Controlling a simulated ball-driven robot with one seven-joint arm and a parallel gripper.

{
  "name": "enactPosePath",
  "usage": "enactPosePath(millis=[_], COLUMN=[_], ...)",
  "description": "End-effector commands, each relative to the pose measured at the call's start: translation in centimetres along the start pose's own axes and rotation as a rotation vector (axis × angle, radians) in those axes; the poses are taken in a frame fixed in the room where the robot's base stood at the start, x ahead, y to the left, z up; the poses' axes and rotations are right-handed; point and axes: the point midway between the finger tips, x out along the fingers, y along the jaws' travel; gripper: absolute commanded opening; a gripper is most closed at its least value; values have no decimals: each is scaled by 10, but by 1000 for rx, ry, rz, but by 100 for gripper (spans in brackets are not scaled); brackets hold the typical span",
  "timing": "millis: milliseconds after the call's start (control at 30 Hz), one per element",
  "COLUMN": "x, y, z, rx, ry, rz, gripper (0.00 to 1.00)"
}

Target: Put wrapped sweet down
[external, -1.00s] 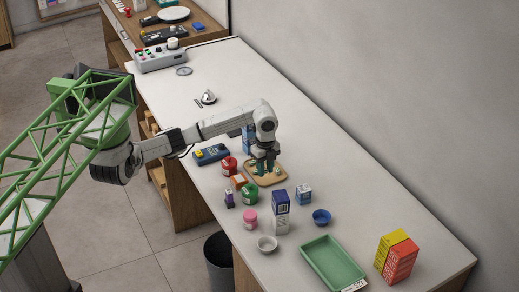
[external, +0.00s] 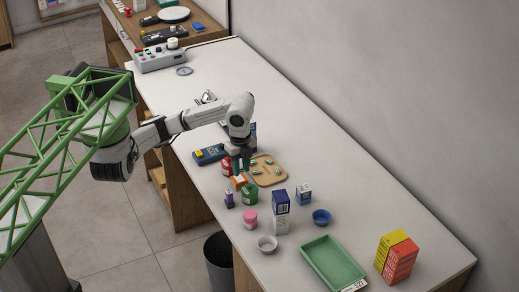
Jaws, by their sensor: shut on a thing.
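A tan wooden board (external: 269,183) lies on the counter with several small green and white wrapped sweets (external: 277,171) on it. My gripper (external: 241,170) is left of the board, pointing down, close to a red jar (external: 227,169) and an orange box (external: 238,182). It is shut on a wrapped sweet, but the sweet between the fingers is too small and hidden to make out. I cannot tell how high the fingertips are above the counter.
A green jar (external: 249,194), a pink jar (external: 250,219), a blue and white box (external: 281,205) and two small bowls stand in front. A green tray (external: 333,264) lies further right. A blue device (external: 210,154) lies left.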

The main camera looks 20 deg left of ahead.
Motion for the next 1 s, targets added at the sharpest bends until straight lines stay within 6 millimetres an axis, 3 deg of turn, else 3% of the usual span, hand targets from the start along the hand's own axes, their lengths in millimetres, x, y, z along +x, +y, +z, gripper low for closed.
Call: enactPosePath(millis=[300, 467, 667, 867, 1000], x=[-49, -47, -47, -47, -47], y=[-1, -5, -6, 3, 20], z=[0, -32, -84, -164, -222], rx=[0, 143, 380, 736, 1006], ry=[-3, 1, 1, 2, 1], rz=[-4, -1, -2, -3, -3], gripper=[3, 3, 3, 3, 3])
